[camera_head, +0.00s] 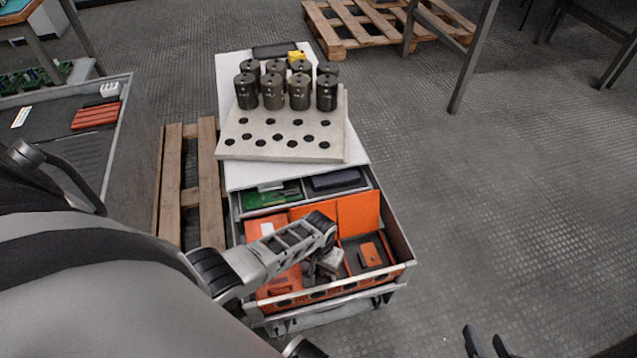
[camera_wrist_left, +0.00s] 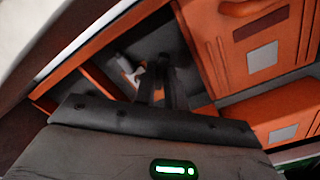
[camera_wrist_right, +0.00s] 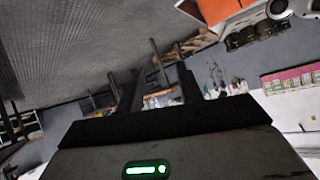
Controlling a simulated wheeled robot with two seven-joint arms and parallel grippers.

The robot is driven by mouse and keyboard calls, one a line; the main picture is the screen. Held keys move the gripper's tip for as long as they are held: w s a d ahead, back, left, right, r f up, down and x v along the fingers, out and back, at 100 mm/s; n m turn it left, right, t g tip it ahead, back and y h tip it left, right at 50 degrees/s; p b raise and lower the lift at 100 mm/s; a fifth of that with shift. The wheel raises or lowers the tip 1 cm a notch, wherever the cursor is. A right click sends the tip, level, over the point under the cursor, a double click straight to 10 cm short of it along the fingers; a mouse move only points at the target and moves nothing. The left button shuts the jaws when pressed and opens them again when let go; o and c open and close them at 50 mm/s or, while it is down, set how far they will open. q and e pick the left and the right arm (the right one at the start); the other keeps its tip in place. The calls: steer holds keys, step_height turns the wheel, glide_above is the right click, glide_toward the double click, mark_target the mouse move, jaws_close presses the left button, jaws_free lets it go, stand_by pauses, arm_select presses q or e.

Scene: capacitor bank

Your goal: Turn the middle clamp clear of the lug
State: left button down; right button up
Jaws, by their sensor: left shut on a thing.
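My left gripper (camera_head: 316,272) reaches down into the open orange-lined drawer (camera_head: 408,246) and is shut on a small part that its fingers mostly hide. A small pale grey piece (camera_head: 331,261) is right beside its fingers. In the left wrist view the fingers (camera_wrist_left: 160,86) are close together, with a pale piece (camera_wrist_left: 132,75) just to their left. I cannot make out which part is the middle clamp or where the lug is. My right gripper (camera_head: 488,343) is open and empty over the floor at the lower right; its fingers are apart in the right wrist view (camera_wrist_right: 155,88).
A small orange box (camera_head: 371,254) lies in the drawer's right compartment, below an upright orange panel (camera_head: 358,213). Behind the drawer, a pale perforated block (camera_head: 330,151) carries several dark cylinders (camera_head: 272,92).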

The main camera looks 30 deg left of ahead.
arm_select(q)
steer(key=n+p, duration=0.1)
steer(key=n, duration=0.4)
steer(key=shift+n, duration=0.3)
steer(key=shift+n+p, duration=0.4)
steer(key=shift+n, duration=1.1)
arm_select(e)
steer(key=shift+t, duration=0.4)
steer(key=r, duration=0.2)
steer(key=d+r, duration=0.1)
steer(key=r, duration=0.1)
steer(key=shift+s, duration=0.3)
arm_select(q)
steer(key=c, duration=1.5)
jaws_free()
steer(key=shift+o, duration=0.2)
steer(key=shift+r, duration=0.1)
arm_select(e)
steer(key=shift+r, duration=0.15)
